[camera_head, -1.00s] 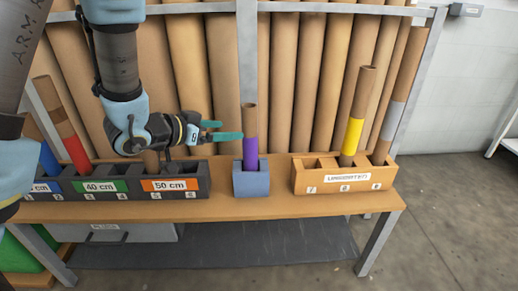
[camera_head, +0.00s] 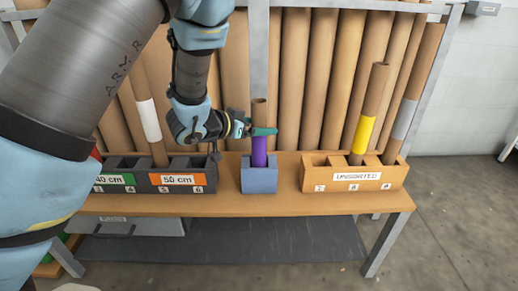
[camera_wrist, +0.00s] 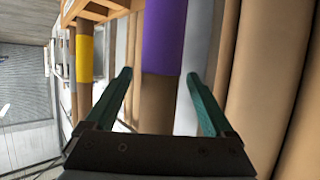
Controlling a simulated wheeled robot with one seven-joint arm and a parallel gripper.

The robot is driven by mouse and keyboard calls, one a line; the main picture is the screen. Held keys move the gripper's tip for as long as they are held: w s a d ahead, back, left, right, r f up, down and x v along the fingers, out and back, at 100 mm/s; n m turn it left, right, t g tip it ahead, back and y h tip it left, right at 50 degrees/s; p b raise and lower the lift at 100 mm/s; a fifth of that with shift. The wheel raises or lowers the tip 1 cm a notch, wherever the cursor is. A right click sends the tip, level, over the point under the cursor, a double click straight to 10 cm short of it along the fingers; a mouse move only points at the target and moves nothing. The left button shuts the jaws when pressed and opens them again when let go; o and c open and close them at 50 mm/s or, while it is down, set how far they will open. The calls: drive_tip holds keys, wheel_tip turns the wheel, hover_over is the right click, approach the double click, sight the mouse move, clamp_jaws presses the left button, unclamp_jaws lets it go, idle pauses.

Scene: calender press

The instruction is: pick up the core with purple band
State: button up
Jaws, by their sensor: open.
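The core with the purple band (camera_head: 259,152) stands upright in a small blue holder (camera_head: 259,180) at the middle of the bench. Its brown top shows above the band. My gripper (camera_head: 264,132) is open at the core's upper part, just above the purple band, with its teal fingers reaching right. In the wrist view the purple band (camera_wrist: 164,37) shows beyond the fingertips, and the core runs down between the two open fingers (camera_wrist: 160,88). Whether the fingers touch the core cannot be told.
A tan box (camera_head: 316,180) on the right holds cores with yellow (camera_head: 363,134) and grey (camera_head: 404,119) bands. Tall brown rolls (camera_head: 293,80) line the back.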

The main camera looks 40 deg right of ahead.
drive_tip(key=shift+c, duration=0.2)
clamp_jaws()
idle(0.4)
